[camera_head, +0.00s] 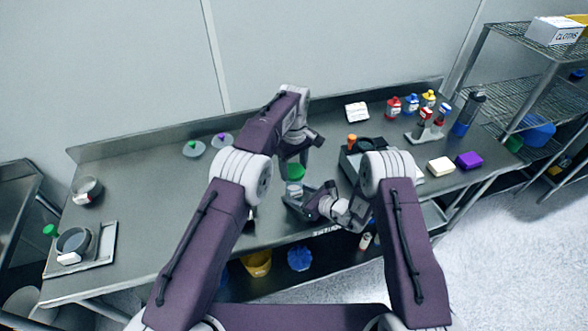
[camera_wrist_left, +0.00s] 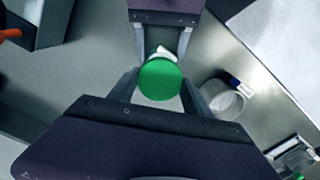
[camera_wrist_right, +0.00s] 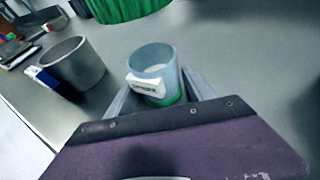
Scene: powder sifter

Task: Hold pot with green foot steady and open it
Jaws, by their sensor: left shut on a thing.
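The pot with green foot (camera_wrist_right: 153,62) stands upright on the table, its top open, with pale walls, a white label and a green base. In the head view the pot (camera_head: 293,189) is partly hidden. My right gripper (camera_wrist_right: 160,85) has its fingers on both sides of the pot, seemingly touching it. My left gripper (camera_head: 296,160) is shut on the green lid (camera_head: 295,171) and holds it above the pot, apart from the rim. In the left wrist view the lid (camera_wrist_left: 160,80) lies between the fingers and hides most of the pot.
A grey cup (camera_wrist_right: 72,66) with a blue and white label stands near the pot. A dark device (camera_head: 352,165) with an orange knob is to the right. Two lidded pots (camera_head: 194,149) stand at the back left. A tray (camera_head: 106,246) with a container is at far left. The table's left middle is clear.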

